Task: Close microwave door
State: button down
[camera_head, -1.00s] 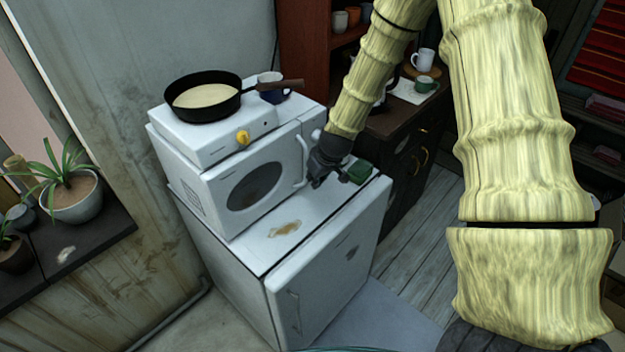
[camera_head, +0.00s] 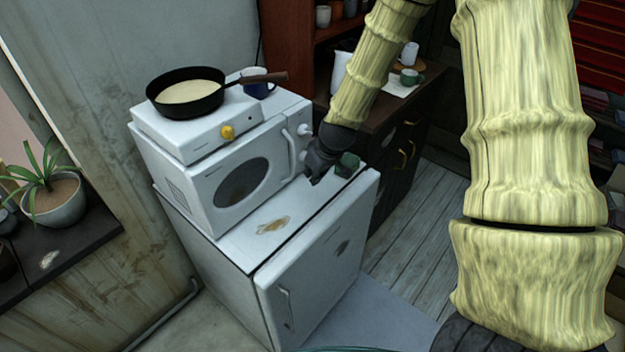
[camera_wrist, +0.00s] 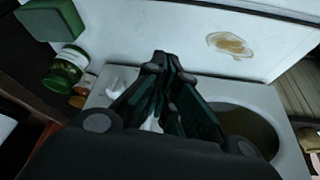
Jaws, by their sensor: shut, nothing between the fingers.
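The white microwave (camera_head: 208,200) stands on a small white fridge. Its door, with a dark oval window (camera_head: 242,182) and a white handle (camera_head: 290,153), looks flush or nearly flush with the body; a small gap cannot be ruled out. My gripper (camera_head: 316,180) is shut and empty, just right of the handle, low over the fridge top. In the wrist view, my closed fingers (camera_wrist: 168,66) point across the fridge top, with the microwave's window (camera_wrist: 248,125) behind them at right and a knob (camera_wrist: 115,84) at left. The fingers hide the handle there.
The fridge (camera_head: 315,270) has a brown stain on its top. A pan (camera_head: 188,93) and a blue mug (camera_head: 257,88) stand above the microwave. A green block (camera_head: 347,165) lies beside my gripper. A green jar (camera_wrist: 66,69) shows in the wrist view. Floor right of the fridge is clear.

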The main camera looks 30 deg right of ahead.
jog(key=b+v, duration=0.1)
jog(key=v, duration=0.5)
jog(key=shift+s+d+b, duration=0.2)
jog(key=shift+d+b, duration=0.1)
jog(key=s+a+f+g+b, duration=0.1)
jog(key=s+a+f, duration=0.3)
jog(key=s+f, duration=0.7)
jog(key=s+a+f+m+g+b, duration=0.1)
jog(key=s+a+f, duration=0.4)
jog(key=s+f, duration=0.6)
jog(key=s+a+f+m+g+b, duration=0.1)
jog(key=s+a+f, duration=0.4)
jog(key=s+f, duration=0.7)
notch_tip(320, 180, down, 2)
jog(key=shift+a+f+g+h+b, duration=0.15)
jog(key=shift+a+g+h+b, duration=0.15)
jog(key=shift+g+b, duration=0.5)
